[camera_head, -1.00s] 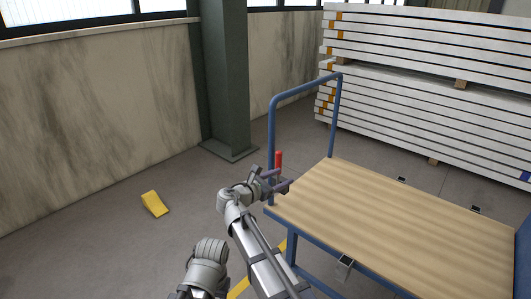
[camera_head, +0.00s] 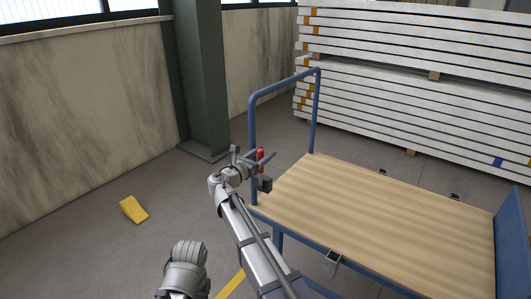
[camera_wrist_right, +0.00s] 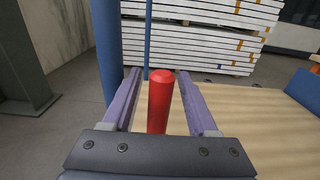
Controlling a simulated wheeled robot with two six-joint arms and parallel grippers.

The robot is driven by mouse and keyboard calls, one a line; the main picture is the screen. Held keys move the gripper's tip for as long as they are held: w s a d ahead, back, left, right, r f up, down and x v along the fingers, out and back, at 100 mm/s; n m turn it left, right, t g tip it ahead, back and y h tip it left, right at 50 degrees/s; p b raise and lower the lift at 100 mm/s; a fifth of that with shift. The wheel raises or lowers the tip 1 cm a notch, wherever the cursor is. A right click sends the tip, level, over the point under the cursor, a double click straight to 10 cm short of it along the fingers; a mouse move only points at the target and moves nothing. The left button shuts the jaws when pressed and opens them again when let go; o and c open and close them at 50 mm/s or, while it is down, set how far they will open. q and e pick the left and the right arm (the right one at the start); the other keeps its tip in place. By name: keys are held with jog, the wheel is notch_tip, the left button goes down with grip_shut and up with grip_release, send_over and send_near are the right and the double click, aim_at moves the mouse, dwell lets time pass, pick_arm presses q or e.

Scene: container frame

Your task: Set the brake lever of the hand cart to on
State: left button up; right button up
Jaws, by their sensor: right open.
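The hand cart (camera_head: 380,215) has a wooden deck and a blue tubular handle frame. Its brake lever has a red grip (camera_head: 261,153) that stands roughly upright beside the near handle post, above a small dark block (camera_head: 265,185). My right gripper (camera_head: 257,161) is at the red grip, with a finger partly covering it. In the right wrist view the red grip (camera_wrist_right: 160,100) stands between the two open purple fingers, with a gap visible on each side. The lever's lower part is hidden there by the gripper body. My left gripper is not in view.
The blue handle post (camera_wrist_right: 106,45) is close by the left finger in the wrist view. A yellow wedge (camera_head: 134,210) lies on the floor at left. A dark green column (camera_head: 198,80) and stacked white panels (camera_head: 400,100) stand behind. Floor left of the cart is mostly clear.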

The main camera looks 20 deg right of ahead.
jog(key=shift+w+d, duration=0.35)
jog(key=shift+d, duration=0.15)
grip_shut()
dwell(1.2)
